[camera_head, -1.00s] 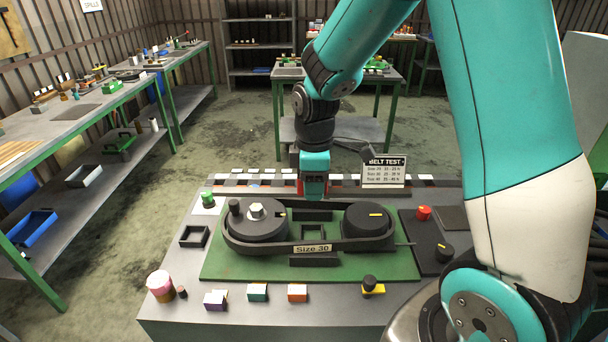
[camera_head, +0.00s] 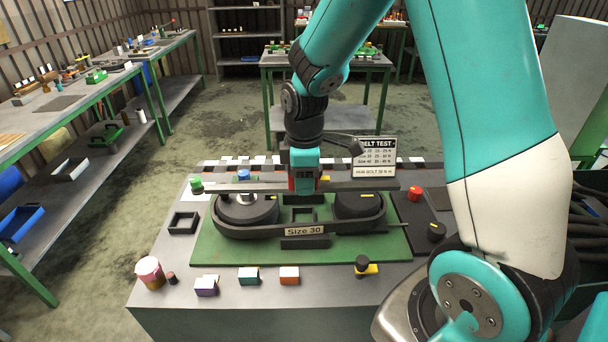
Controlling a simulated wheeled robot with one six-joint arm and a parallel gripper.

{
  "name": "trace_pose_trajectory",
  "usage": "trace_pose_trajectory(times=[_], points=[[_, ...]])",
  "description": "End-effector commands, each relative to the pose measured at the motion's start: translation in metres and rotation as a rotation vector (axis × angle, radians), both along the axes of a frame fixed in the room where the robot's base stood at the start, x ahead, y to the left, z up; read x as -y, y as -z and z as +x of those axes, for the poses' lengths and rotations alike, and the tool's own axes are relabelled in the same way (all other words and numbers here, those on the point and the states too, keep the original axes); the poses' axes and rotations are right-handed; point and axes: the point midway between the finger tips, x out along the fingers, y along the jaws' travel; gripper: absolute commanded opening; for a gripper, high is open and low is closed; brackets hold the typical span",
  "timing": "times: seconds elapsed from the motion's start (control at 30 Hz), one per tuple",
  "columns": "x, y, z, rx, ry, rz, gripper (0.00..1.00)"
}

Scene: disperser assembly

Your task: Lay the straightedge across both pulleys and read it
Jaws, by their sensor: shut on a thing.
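The straightedge (camera_head: 350,185) is a long, dark grey bar running left to right, nearly level. My gripper (camera_head: 304,186) is shut on it near its middle. In the picture the bar passes over the rear parts of the left pulley (camera_head: 262,212) and the right pulley (camera_head: 352,206). I cannot tell whether it touches them or hangs above. Both pulleys are dark discs with yellow marks, and a black belt (camera_head: 270,235) runs around them. A "Size 30" label (camera_head: 305,231) shows at the belt's front. The bar hides the pulleys' far edges.
The pulleys stand on a green board (camera_head: 225,252). A "Belt Test" card (camera_head: 373,158) stands behind. A red knob (camera_head: 414,193) and black knob (camera_head: 436,231) are at right. Coloured blocks (camera_head: 248,276) and a pink-topped jar (camera_head: 149,271) line the front.

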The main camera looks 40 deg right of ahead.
Motion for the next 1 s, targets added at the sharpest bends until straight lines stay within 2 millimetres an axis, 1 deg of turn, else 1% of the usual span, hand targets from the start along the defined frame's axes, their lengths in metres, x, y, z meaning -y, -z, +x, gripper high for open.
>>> trace_pose_trajectory(times=[0.03, 0.5, 0.7, 0.97, 1.0], points=[[0.000, 0.007, 0.000, 0.001, 0.000, -0.001, 0.00], [0.000, 0.043, 0.000, 0.001, 0.000, 0.000, 0.00], [0.000, 0.049, 0.000, 0.001, 0.000, -0.001, 0.00], [0.000, 0.049, 0.000, 0.001, 0.000, 0.000, 0.00], [0.000, 0.049, 0.000, 0.001, 0.000, 0.000, 0.49]])
